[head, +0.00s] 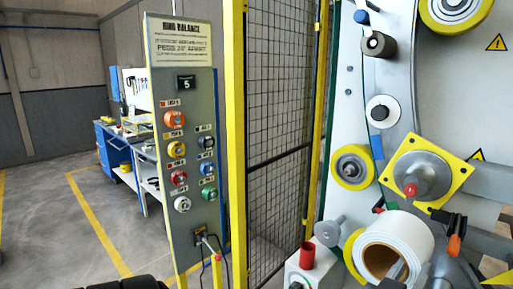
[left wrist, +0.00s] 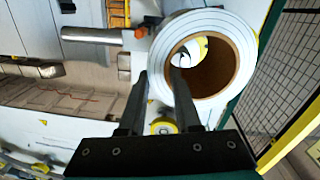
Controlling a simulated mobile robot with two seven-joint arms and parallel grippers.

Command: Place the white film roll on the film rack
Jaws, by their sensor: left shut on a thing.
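The white film roll (head: 405,235) has a brown cardboard core and is at the lower right of the head view, its open end facing me. The roll (left wrist: 218,31) also fills the upper middle of the left wrist view. My left gripper (left wrist: 160,78) is shut on the roll's wall, one finger inside the core and the other outside. My right gripper is not in view.
The machine panel carries several rollers (head: 352,167) and a yellow plate with a grey hub (head: 420,175). A red cylinder (head: 307,256) stands on a white box left of the roll. A mesh fence (head: 280,120) and a button panel (head: 186,140) stand further left.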

